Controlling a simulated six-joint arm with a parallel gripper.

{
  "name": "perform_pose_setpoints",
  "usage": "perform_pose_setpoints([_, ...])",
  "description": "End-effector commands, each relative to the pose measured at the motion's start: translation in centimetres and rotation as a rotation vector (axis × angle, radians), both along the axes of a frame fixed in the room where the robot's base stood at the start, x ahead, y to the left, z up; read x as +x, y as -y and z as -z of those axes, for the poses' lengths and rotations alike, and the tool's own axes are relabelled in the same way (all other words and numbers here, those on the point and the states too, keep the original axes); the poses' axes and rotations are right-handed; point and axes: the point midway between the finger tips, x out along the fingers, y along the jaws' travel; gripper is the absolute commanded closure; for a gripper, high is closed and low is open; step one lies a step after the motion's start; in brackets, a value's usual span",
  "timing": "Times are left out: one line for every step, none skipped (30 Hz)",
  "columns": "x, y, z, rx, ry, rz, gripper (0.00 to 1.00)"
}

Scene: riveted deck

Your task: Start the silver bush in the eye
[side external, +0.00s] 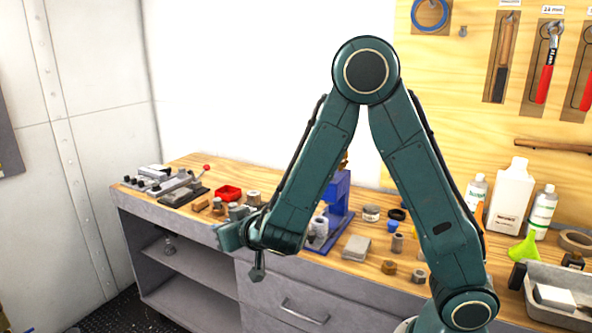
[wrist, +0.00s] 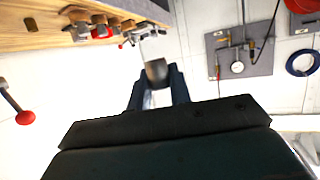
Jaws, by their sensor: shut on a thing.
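My gripper (side external: 230,236) is held out past the front edge of the bench, left of the blue press (side external: 339,195). In the wrist view its two fingers (wrist: 156,92) are shut on a short, dark grey cylinder (wrist: 156,71), which looks like the silver bush in shadow. The bush is clear of the bench there, with nothing touching its far end. In the side view I cannot pick the bush out from my gripper. I cannot make out the eye for certain in either view; my arm hides part of the bench.
The wooden bench top (side external: 192,160) carries a toggle clamp (side external: 183,187), a red tray (side external: 228,193), several small cylinders and a grey block (side external: 356,247). Bottles (side external: 511,197) and a grey bin (side external: 560,290) stand at right. The space before the drawers is open.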

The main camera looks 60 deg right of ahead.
Motion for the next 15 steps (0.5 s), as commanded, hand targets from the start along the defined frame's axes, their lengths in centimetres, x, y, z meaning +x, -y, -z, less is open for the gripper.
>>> perform_pose_setpoints([-0.1,-0.2,0.0,0.000,0.000,-0.005,1.00])
perform_pose_setpoints([-0.2,-0.3,0.0,0.000,0.000,-0.008,1.00])
perform_pose_setpoints([-0.2,-0.3,0.0,0.000,0.000,-0.009,1.00])
perform_pose_setpoints([-0.2,-0.3,0.0,0.000,0.000,-0.009,1.00])
perform_pose_setpoints([-0.2,-0.3,0.0,0.000,0.000,-0.009,1.00])
perform_pose_setpoints([-0.2,-0.3,0.0,0.000,0.000,-0.008,1.00])
perform_pose_setpoints([-0.2,-0.2,0.0,-0.001,0.000,-0.006,1.00])
perform_pose_setpoints([-0.2,-0.1,0.0,-0.001,0.000,-0.004,1.00])
perform_pose_setpoints([-0.1,0.1,0.1,0.000,-0.001,0.002,1.00])
perform_pose_setpoints([-0.1,0.2,0.1,-0.001,-0.001,0.008,1.00])
perform_pose_setpoints([-0.1,0.5,0.1,0.000,-0.002,0.015,1.00])
perform_pose_setpoints([0.0,0.9,0.2,0.000,-0.003,0.027,1.00])
perform_pose_setpoints([0.0,1.3,0.2,-0.001,-0.005,0.039,1.00])
perform_pose_setpoints([0.0,1.8,0.3,0.000,-0.005,0.052,1.00])
perform_pose_setpoints([0.0,2.5,0.4,0.000,-0.008,0.075,1.00])
